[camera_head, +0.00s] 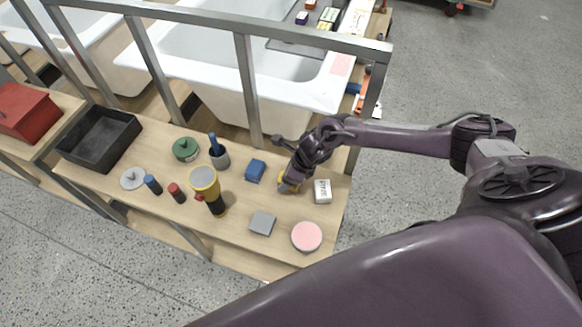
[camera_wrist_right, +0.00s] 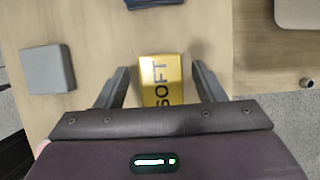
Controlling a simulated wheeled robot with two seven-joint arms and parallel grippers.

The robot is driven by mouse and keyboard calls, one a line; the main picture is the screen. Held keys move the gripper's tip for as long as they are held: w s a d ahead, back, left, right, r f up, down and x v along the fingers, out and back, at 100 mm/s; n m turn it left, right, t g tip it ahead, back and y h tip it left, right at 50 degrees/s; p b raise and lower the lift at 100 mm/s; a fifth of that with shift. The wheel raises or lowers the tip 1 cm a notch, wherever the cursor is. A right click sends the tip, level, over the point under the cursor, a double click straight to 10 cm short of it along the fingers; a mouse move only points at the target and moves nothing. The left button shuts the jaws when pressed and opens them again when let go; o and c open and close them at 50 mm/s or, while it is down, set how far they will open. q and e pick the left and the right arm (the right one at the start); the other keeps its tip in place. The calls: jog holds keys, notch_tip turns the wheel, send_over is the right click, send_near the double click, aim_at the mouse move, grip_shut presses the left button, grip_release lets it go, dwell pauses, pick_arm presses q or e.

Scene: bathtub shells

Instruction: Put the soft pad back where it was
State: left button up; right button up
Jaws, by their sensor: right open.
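The soft pad is a yellow block with "SOFT" printed on its top; in the right wrist view the pad (camera_wrist_right: 160,80) lies on the wooden bench top. In the head view it is mostly hidden by my right gripper (camera_head: 285,187), with some yellow showing. In the right wrist view my right gripper (camera_wrist_right: 161,82) is open, with one finger on each side of the pad and a visible gap on both sides. Whether the fingertips are down at the pad's height I cannot tell. My left gripper is not in view.
Near the pad on the bench (camera_head: 232,232) are a blue block (camera_head: 255,171), a white block (camera_head: 322,191), a grey block (camera_head: 262,222) and a pink disc (camera_head: 307,236). A yellow-and-black tool (camera_head: 206,184) stands left. A metal rail (camera_head: 248,80) runs behind, before white tubs.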

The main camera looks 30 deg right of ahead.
jog(key=b+v, duration=0.1)
jog(key=v, duration=1)
jog(key=shift+s+r+b, duration=0.15)
jog(key=shift+r+b, duration=0.2)
jog(key=shift+b, duration=0.05)
jog(key=shift+d, duration=0.2)
